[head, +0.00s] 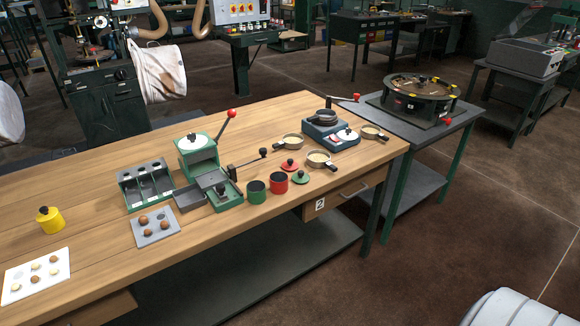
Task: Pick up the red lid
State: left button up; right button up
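The red lid (290,166) lies flat on the wooden workbench (90,175), a small disc with a dark knob on top. It sits just behind the red canister (279,184), which stands open at the top. A green lid (301,177) lies close to its right, nearer the bench's front edge. An open green canister (256,192) stands left of the red one. Neither of my grippers is in view, and nothing touches the red lid from above.
A green lever press (197,155) stands left of the canisters. Round handled pans (319,159) and a blue-grey device (330,133) stand to the right. Further left are a grey compartment box (145,184), trays with round pieces (155,227), and a yellow canister (50,220).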

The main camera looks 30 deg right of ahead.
aim_at(290, 165)
jog(key=i+l+u, duration=0.1)
jog(key=l, duration=0.5)
jog(key=i+l+u, duration=0.1)
jog(key=l, duration=0.5)
jog(key=i+l+u, duration=0.15)
jog(key=l, duration=0.5)
jog(key=k, duration=0.05)
